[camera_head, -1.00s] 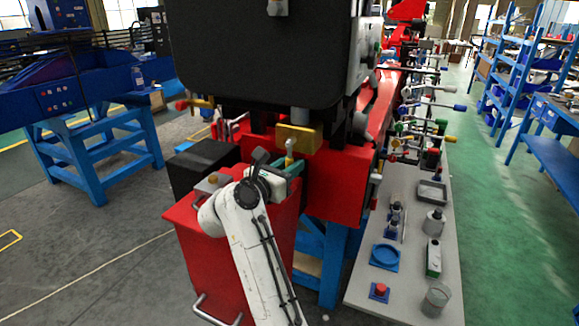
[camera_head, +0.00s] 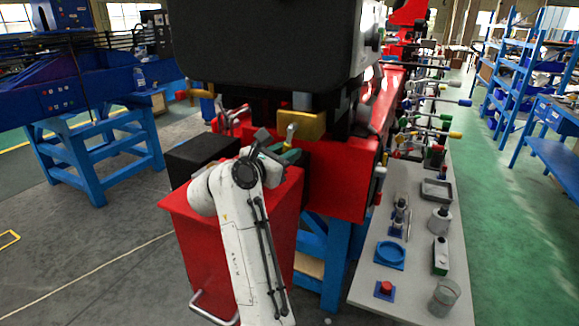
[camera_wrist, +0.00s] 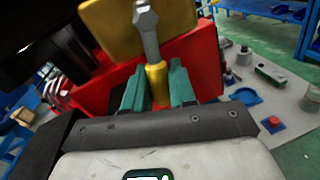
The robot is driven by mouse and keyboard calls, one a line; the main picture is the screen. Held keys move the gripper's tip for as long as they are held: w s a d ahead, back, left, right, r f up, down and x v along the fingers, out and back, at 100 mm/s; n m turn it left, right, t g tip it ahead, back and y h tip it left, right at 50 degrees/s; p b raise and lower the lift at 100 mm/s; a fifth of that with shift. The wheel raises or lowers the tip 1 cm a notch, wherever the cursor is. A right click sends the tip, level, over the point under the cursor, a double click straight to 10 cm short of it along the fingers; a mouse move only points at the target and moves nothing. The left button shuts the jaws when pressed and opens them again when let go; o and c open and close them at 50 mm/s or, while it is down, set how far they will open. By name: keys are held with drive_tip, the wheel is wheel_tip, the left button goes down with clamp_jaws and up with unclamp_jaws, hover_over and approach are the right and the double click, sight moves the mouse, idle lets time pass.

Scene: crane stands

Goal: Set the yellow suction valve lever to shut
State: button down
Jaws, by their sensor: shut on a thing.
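The yellow lever (camera_wrist: 158,84) stands between the two teal fingers of my gripper (camera_wrist: 154,88) in the wrist view. Its upper part is a grey metal rod with a faceted head (camera_wrist: 147,22). My gripper is shut on the yellow lower part. In the head view my gripper (camera_head: 283,152) is at the front of the red machine, just below a brass-yellow block (camera_head: 302,125). The grey top of the lever shows there above the fingers, leaning slightly right. The lever's pivot and any position marks are hidden.
A red cabinet (camera_head: 225,240) and a black box (camera_head: 202,158) lie under and beside my arm. A large dark housing (camera_head: 265,50) overhangs the gripper. A grey bench (camera_head: 412,275) with small parts stands right. Green floor at far right is open.

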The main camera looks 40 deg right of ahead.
drive_tip(key=shift+w+m, duration=0.15)
drive_tip(key=shift+m, duration=0.15)
drive_tip(key=c, duration=1.1)
unclamp_jaws()
drive_tip(key=shift+o, duration=0.2)
drive_tip(key=a+b, duration=0.1)
drive_tip(key=a, duration=0.2)
drive_tip(key=s+a+b, duration=0.1)
drive_tip(key=a, duration=0.3)
drive_tip(key=a+b, duration=0.1)
drive_tip(key=a, duration=0.2)
drive_tip(key=shift+s+a+r, duration=0.25)
drive_tip(key=shift+s+a, duration=0.1)
drive_tip(key=shift+a, duration=0.05)
